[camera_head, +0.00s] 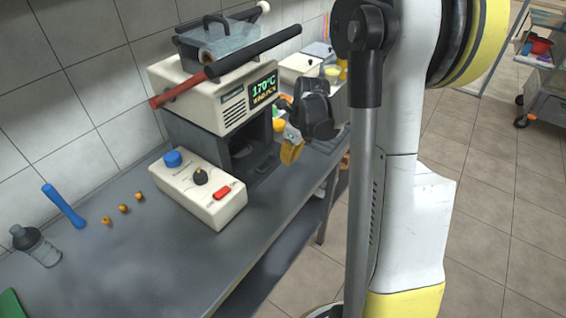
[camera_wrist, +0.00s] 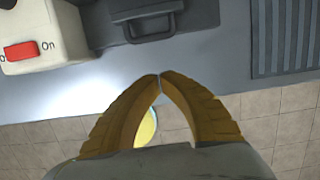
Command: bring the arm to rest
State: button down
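My gripper (camera_head: 291,153) hangs in front of the press machine (camera_head: 205,95), above the front edge of the counter. Its yellow fingers point downward in the head view. In the wrist view the two fingertips (camera_wrist: 158,76) meet, with nothing between them at the tips. The fingers are apart from the machine and the counter (camera_head: 150,245). My arm stands upright at the right of the head view.
A control box (camera_head: 200,190) with a blue button, black knob and red switch (camera_wrist: 21,51) sits left of the gripper. A dark handled part (camera_wrist: 150,22) and a ribbed grate (camera_wrist: 285,35) lie beyond the fingertips. Tiled floor is open at right.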

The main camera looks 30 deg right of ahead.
jog(key=s+a+r+n+p, duration=0.1)
jog(key=s+a+r+n, duration=0.15)
jog(key=r, duration=0.25)
jog(key=s+a+r+n, duration=0.1)
jog(key=a+r+n, duration=0.2)
jog(key=r+n, duration=0.15)
jog(key=s+a+r+n+t, duration=0.2)
jog(key=s+a+n, duration=0.4)
jog(key=n, duration=0.6)
jog(key=s+a+r+n+t+h, duration=0.1)
jog(key=s+a+r+n+t, duration=0.1)
jog(key=s+a+r+n, duration=0.3)
jog(key=s+a+n, duration=0.1)
jog(key=a+n, duration=0.2)
jog(key=n, duration=0.4)
jog(key=shift+s+n+t, duration=0.3)
jog(key=shift+s, duration=0.05)
jog(key=shift+a, duration=0.1)
